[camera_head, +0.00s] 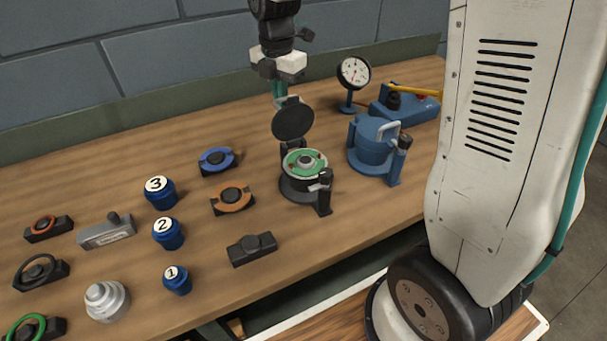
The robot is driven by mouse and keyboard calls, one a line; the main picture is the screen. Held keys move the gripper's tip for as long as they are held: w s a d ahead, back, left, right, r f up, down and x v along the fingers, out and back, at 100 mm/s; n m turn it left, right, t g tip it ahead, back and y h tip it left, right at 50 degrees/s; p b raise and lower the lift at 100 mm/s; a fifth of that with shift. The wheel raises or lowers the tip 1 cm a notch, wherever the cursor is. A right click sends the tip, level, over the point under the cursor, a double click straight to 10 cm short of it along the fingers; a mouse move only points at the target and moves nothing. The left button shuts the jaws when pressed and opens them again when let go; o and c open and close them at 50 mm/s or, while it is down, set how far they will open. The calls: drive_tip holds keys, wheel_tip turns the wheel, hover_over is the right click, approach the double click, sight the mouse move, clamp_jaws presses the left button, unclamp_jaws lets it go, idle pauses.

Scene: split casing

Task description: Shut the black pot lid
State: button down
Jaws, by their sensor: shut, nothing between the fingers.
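The black pot (299,190) stands on the workbench near the middle of the view. Its round black lid (293,121) stands open, tilted up at the back of the pot. A green ring with a grey centre piece (304,162) shows in the pot's open mouth. A dark upright latch (325,193) is at the pot's front right. My gripper (280,97) points down just behind and above the lid's upper edge. Its teal fingers are together and hold nothing.
A blue pot (371,146) with its lid down stands to the right. A dial gauge (353,74) and a blue box (410,104) are behind it. Numbered blue jars (160,193) and ring holders (232,197) stand to the left. My white arm link fills the right side.

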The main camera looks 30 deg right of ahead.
sight(294, 105)
drive_tip(key=shift+s, duration=0.15)
drive_tip(key=shift+s, duration=3.65)
drive_tip(key=shift+s+f, duration=0.35)
drive_tip(key=shift+s, duration=0.35)
drive_tip(key=shift+s+f, duration=0.3)
drive_tip(key=shift+s, duration=0.4)
wheel_tip(294, 105, up, 9)
drive_tip(key=w, duration=0.1)
drive_tip(key=shift+w, duration=0.1)
